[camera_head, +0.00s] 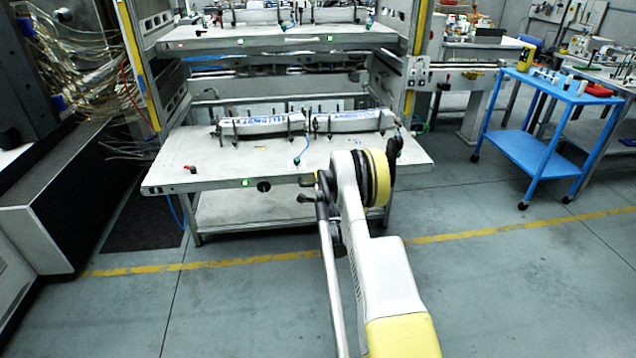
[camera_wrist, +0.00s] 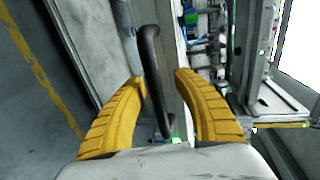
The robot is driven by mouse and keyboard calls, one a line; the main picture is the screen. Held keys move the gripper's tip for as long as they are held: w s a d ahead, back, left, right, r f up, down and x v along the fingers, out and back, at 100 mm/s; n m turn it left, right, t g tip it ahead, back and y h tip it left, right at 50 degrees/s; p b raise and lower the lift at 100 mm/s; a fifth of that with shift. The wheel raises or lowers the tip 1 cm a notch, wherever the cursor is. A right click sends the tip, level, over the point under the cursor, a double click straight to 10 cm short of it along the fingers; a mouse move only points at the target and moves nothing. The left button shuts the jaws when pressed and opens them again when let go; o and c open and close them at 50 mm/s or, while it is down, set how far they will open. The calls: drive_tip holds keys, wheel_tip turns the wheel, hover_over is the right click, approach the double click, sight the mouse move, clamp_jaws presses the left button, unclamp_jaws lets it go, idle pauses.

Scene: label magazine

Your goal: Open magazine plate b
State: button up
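A grey magazine plate (camera_head: 220,168) stands out toward me at the lower level of the rack, with two long label magazines on it. Another plate (camera_head: 235,42) is above it in the rack. I cannot tell from any marking which is b. In the wrist view my gripper (camera_wrist: 160,80) is open, its two yellow fingers on either side of a black bar handle (camera_wrist: 154,75). The handle is close to the left fingertip, with a gap on the right; contact is unclear. In the head view my arm hides the fingers and most of the lower plate's front right edge.
A blue cart (camera_head: 540,150) with small items stands at the right. A black and grey cabinet (camera_head: 75,180) stands at the left, with loose cables above it. The floor in front of the rack is clear, crossed by a yellow line (camera_head: 220,261).

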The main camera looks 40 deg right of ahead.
drive_tip(key=v, duration=0.7)
drive_tip(key=shift+s, duration=0.2)
drive_tip(key=shift+a+r, duration=0.1)
drive_tip(key=shift+a, duration=0.1)
drive_tip(key=s+a+r+n+g+y, duration=0.1)
drive_tip(key=s+a+r+n+y, duration=0.35)
drive_tip(key=a+r, duration=0.75)
drive_tip(key=s+a+r+n+g+y, duration=0.1)
drive_tip(key=a+r+n+g, duration=0.1)
drive_tip(key=a+r+n, duration=0.9)
drive_tip(key=s+a+n+g, duration=0.1)
drive_tip(key=s+a+n, duration=0.2)
drive_tip(key=s+a, duration=0.3)
drive_tip(key=s+a+f+n+g+y, duration=0.1)
drive_tip(key=s+a, duration=0.5)
drive_tip(key=s, duration=0.6)
drive_tip(key=s+a+f+n+g+y, duration=0.1)
drive_tip(key=s+a+n, duration=0.3)
drive_tip(key=s, duration=0.5)
drive_tip(key=shift+s+a+n, duration=0.25)
drive_tip(key=shift+a+n, duration=0.1)
drive_tip(key=shift+a, duration=0.9)
